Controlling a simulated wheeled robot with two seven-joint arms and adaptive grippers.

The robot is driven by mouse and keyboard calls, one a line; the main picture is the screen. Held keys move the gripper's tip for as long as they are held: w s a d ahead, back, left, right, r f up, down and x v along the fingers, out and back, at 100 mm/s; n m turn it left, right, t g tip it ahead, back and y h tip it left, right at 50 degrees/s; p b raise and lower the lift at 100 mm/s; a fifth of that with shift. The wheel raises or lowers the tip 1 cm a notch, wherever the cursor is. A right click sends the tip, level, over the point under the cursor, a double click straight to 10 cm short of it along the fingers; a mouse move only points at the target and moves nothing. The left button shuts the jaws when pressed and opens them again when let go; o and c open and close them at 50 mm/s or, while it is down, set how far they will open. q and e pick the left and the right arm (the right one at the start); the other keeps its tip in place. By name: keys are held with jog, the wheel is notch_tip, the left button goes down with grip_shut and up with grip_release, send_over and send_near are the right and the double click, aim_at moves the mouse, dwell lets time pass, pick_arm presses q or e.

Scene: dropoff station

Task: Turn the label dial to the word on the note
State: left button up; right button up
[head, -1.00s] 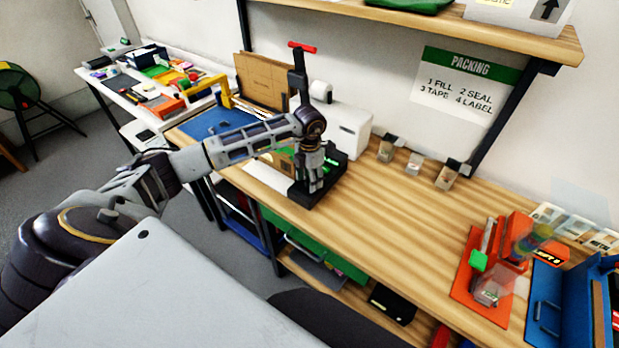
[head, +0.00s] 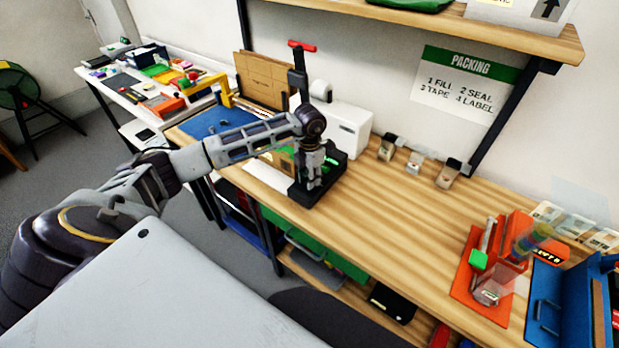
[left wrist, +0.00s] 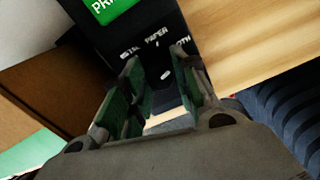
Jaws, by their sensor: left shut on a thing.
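The black label device (head: 334,163) stands on the wooden bench, partly hidden behind my left gripper (head: 308,180). In the left wrist view its black face (left wrist: 125,30) shows a green panel starting "PR" and an arc of white words. "PAPER" reads at the middle; the words on either side are only partly readable. The label dial (left wrist: 166,75), dark with a white mark, sits between the green-padded fingers of my left gripper (left wrist: 155,95). The fingers are closed on it and hide much of it. No note with a readable word shows. My right gripper is out of view.
A white machine (head: 350,128) and a cardboard piece (head: 264,80) stand behind the device. Several small dispensers (head: 415,162) line the back edge. An orange tape stand (head: 475,275) and blue box (head: 550,300) stand right. The middle of the bench is clear.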

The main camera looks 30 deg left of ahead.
pick_arm(q)
jog(key=shift+n, duration=0.3)
jog(key=n+b, duration=0.1)
jog(key=n, duration=0.3)
jog(key=shift+n, duration=0.3)
jog(key=n, duration=0.4)
jog(key=shift+b, duration=0.3)
jog(key=n, duration=0.5)
jog(key=shift+n, duration=0.3)
jog(key=n, duration=0.4)
jog(key=shift+r+n, duration=0.1)
jog(key=shift+n, duration=0.2)
jog(key=o, duration=1)
jog(key=shift+o, duration=0.2)
